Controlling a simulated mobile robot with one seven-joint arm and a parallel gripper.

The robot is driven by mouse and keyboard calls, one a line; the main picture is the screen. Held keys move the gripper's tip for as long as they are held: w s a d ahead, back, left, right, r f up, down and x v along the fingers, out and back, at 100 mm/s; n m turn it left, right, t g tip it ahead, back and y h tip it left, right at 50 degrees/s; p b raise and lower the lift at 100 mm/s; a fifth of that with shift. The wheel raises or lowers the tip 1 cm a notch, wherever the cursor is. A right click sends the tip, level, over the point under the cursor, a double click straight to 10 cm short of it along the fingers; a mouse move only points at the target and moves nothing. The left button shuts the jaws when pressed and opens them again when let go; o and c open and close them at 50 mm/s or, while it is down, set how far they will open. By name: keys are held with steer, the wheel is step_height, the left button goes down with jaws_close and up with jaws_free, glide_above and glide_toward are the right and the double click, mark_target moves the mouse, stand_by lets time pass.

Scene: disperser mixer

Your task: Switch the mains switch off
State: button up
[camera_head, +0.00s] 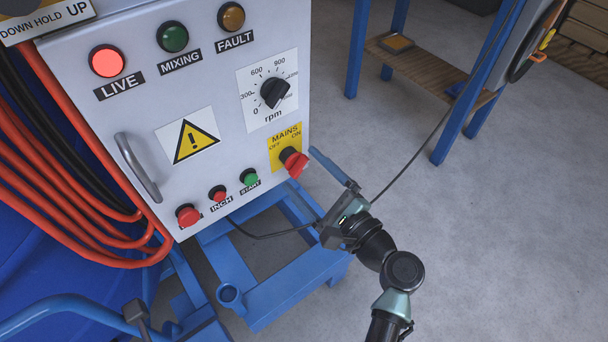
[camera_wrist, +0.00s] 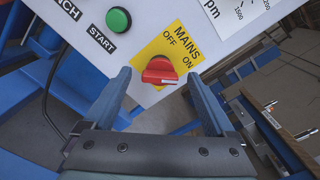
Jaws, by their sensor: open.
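The mains switch is a red rotary knob (camera_head: 293,163) on a yellow plate (camera_head: 283,143) marked MAINS, OFF and ON, at the panel's lower right corner. It also shows in the wrist view (camera_wrist: 159,70). There its white mark points right, on the side of the ON label. The red LIVE lamp (camera_head: 107,61) is lit. My gripper (camera_head: 303,167) is open and empty, in front of the knob. In the wrist view its two blue-grey fingers (camera_wrist: 158,76) stand left and right of the knob. I cannot tell whether they touch it.
A green START button (camera_wrist: 118,20) sits left of the knob. Red buttons, a handle (camera_head: 137,167) and an rpm dial (camera_head: 274,92) share the panel. A blue frame (camera_head: 262,300) stands below. A blue-legged bench (camera_head: 430,70) is behind; floor to the right is clear.

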steer(key=shift+w+a, duration=0.3)
steer(key=shift+w, duration=0.1)
steer(key=shift+c, duration=0.2)
steer(key=c, duration=1.3)
steer(key=shift+c, duration=0.2)
